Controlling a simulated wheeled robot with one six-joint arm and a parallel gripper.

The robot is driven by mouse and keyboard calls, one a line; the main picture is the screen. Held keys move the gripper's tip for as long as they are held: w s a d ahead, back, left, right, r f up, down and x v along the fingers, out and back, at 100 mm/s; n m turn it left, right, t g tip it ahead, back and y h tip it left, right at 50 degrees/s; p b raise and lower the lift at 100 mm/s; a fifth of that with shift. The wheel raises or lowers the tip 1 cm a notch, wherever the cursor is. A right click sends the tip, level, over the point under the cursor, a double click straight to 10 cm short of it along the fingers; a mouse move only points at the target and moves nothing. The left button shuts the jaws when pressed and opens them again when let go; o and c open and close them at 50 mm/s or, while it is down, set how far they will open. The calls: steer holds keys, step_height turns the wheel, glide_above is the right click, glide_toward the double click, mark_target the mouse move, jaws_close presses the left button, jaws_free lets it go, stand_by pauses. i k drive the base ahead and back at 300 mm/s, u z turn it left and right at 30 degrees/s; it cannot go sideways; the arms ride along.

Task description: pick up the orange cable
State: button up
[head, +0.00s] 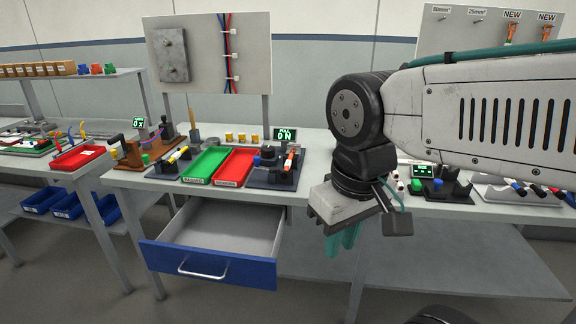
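My gripper (344,240) hangs in front of the workbench's front edge, with teal fingertips pointing down. The fingers overlap from this side, so I cannot tell whether they are open or shut. I see no cable in them. No single orange cable stands out. A small orange and white piece (289,160) sits on a dark fixture (272,177) on the bench, left of my gripper. Thin curved coloured pieces (71,137) stand on the left bench; they are too small to identify. My arm covers part of the right side of the bench.
An open, empty blue-fronted drawer (210,268) juts out below the bench. A green tray (205,165) and a red tray (236,167) lie on top. Another red tray (77,158) is on the left bench. Two orange-and-green items (512,32) hang on the right board.

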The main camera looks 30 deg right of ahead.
mark_target(284, 174)
steer(key=u, duration=1.65)
steer(key=i, duration=1.35)
steer(key=z, duration=3)
